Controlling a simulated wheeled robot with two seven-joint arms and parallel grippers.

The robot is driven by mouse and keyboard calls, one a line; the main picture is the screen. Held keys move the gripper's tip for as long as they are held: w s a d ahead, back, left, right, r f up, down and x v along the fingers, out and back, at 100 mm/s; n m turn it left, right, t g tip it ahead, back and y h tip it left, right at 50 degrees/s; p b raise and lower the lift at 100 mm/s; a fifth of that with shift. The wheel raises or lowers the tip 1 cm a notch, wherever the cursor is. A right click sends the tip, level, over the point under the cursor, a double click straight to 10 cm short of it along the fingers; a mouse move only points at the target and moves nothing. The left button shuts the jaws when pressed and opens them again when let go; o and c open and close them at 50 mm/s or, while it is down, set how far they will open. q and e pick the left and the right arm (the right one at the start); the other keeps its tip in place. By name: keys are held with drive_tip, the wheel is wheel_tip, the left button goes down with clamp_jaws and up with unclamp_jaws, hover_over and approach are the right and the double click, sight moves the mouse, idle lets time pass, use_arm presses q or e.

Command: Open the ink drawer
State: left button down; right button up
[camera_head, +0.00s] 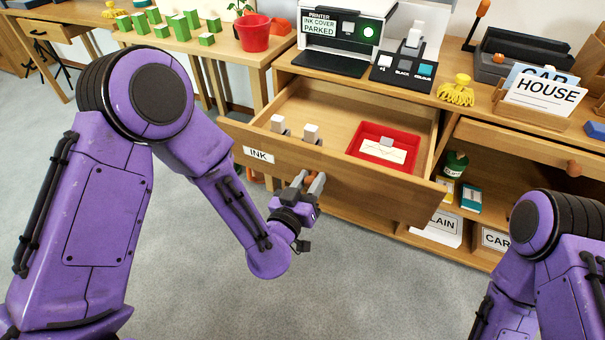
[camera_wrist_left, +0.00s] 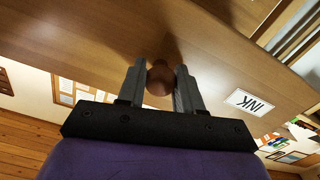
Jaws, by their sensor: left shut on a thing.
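The ink drawer (camera_head: 330,175) is pulled out of the wooden desk, and its inside shows in the head view. A white INK label (camera_head: 258,155) is on its front, and it also shows in the left wrist view (camera_wrist_left: 249,103). My left gripper (camera_head: 308,186) is at the drawer front, shut on the round brown knob (camera_wrist_left: 160,78), with one finger on each side of it. Inside the drawer are two small white-topped pieces (camera_head: 295,130) and a red tray (camera_head: 405,138) holding a white paper. My right arm shows at the lower right, but its gripper is out of view.
A red pot (camera_head: 253,33) stands on the left table. Grey floor in front is clear.

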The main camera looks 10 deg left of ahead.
use_arm(q)
drive_tip(key=shift+s+a+r, duration=0.1)
drive_tip(key=shift+r, duration=0.05)
drive_tip(key=c, duration=0.8)
unclamp_jaws()
drive_tip(key=s, duration=0.3)
drive_tip(key=s+a, duration=0.1)
drive_tip(key=s, duration=0.1)
drive_tip(key=shift+s, duration=0.3)
drive_tip(key=s+p, duration=0.2)
drive_tip(key=s, duration=0.1)
drive_tip(key=s+a+p, duration=0.1)
drive_tip(key=s, duration=0.1)
